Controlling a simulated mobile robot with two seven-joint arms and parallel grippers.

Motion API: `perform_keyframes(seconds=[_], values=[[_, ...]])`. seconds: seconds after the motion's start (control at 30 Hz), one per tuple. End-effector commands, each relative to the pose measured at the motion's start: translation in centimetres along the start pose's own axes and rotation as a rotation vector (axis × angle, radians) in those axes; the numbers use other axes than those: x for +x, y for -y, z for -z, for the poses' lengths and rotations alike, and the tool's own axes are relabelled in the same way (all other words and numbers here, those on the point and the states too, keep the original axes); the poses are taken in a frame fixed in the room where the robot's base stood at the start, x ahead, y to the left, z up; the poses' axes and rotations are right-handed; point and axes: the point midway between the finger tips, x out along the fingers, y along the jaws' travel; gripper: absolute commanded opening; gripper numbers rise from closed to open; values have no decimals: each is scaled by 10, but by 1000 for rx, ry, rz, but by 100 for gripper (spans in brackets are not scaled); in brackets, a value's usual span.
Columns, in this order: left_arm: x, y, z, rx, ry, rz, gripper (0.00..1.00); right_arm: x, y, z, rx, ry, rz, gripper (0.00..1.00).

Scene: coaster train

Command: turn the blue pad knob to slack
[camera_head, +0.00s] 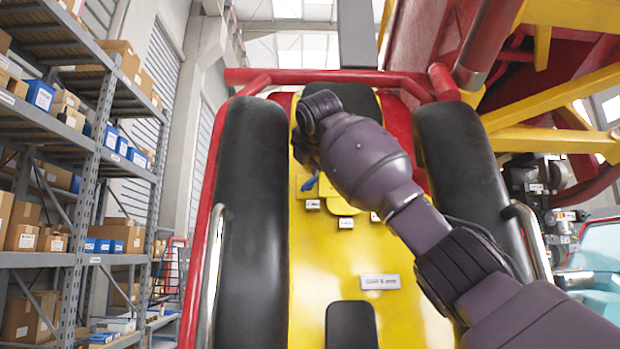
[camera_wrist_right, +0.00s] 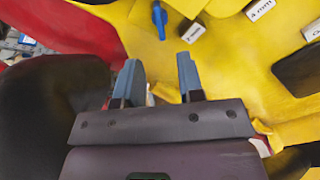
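The blue pad knob (camera_head: 308,184) is on the yellow panel (camera_head: 330,255) between two dark side pads, just left of my right forearm. It also shows in the right wrist view (camera_wrist_right: 159,18), near the top edge, as a narrow blue grip. Small white labels stand near it, one reading "2 mm" (camera_wrist_right: 193,33). My right gripper (camera_wrist_right: 157,66) is open and empty. Its two blue-grey fingers are apart, and the knob lies beyond their tips, roughly in line with the gap. In the head view my right wrist hides the fingers. My left gripper is not in view.
A left dark pad (camera_head: 250,190) and a right one (camera_head: 460,160) flank the panel, with chrome rails outside them. Red tubing (camera_head: 330,77) crosses above. A "4 mm" label (camera_wrist_right: 260,10) is to the knob's right. Shelving (camera_head: 95,160) stands far left.

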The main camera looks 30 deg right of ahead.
Motion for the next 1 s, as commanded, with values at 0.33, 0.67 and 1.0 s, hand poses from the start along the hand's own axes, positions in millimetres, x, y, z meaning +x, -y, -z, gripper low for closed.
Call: perform_keyframes(seconds=[0.33, 0.67, 1.0], values=[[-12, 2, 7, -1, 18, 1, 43, 59, -1, -1, 2, -1, 3, 35], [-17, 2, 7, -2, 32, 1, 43, 84, 0, 0, 2, 0, 2, 35], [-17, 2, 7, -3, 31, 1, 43, 85, 0, 0, 2, 0, 0, 26]])
